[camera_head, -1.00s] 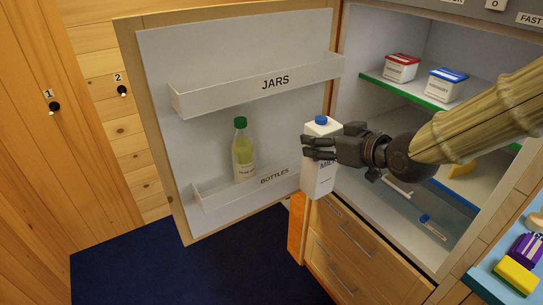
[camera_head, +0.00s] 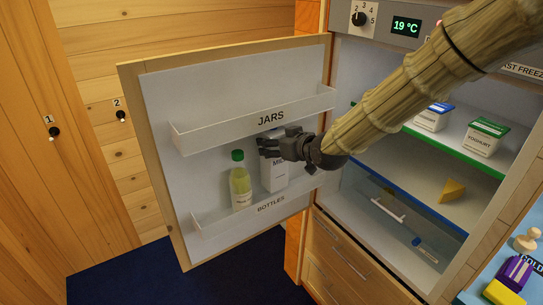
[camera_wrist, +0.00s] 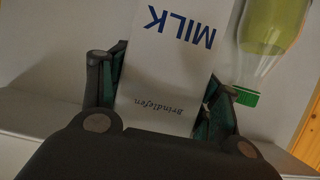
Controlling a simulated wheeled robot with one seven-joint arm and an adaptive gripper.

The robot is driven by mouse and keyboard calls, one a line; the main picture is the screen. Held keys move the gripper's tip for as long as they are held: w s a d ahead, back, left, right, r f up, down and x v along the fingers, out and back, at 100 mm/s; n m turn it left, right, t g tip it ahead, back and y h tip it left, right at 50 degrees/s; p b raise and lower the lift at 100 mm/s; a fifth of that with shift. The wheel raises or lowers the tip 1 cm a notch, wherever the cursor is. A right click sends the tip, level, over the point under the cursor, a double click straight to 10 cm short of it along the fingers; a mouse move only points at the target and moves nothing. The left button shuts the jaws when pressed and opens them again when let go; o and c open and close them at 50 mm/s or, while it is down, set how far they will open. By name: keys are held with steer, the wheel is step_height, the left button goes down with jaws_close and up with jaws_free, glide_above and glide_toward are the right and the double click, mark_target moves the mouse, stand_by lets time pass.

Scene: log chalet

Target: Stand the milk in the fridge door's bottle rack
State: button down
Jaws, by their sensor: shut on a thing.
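The milk (camera_head: 273,172) is a white carton with dark lettering; it stands roughly upright at the open fridge door, over or in the bottle rack (camera_head: 225,219) marked BOTTLES. I cannot tell whether its base touches the rack's floor. My gripper (camera_head: 268,147) is shut on the carton's upper part, just below the JARS shelf. In the wrist view the milk (camera_wrist: 175,60) lies between both fingers, its blue print upside down. A green-capped bottle (camera_head: 240,185) of yellowish liquid stands in the rack just left of the carton. The carton's top is hidden behind my gripper and the JARS shelf.
The JARS shelf (camera_head: 252,118) runs close above my gripper. The fridge's inside shelves hold a blue-lidded tub (camera_head: 433,116), a green-lidded yoghurt tub (camera_head: 486,138) and a cheese wedge (camera_head: 452,190). The rack has some free room right of the carton.

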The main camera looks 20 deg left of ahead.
mark_target(274, 171)
steer(key=f+p, duration=0.1)
steer(key=f, duration=0.1)
steer(key=a+f+p, duration=0.1)
steer(key=f, duration=0.1)
steer(key=w+f+p, duration=0.1)
steer(key=f+p, duration=0.1)
steer(key=shift+w+a+f, duration=0.1)
steer(key=shift+a+f, duration=0.25)
stand_by(0.3)
steer(key=shift+f, duration=0.15)
steer(key=shift+c, duration=1.8)
jaws_free()
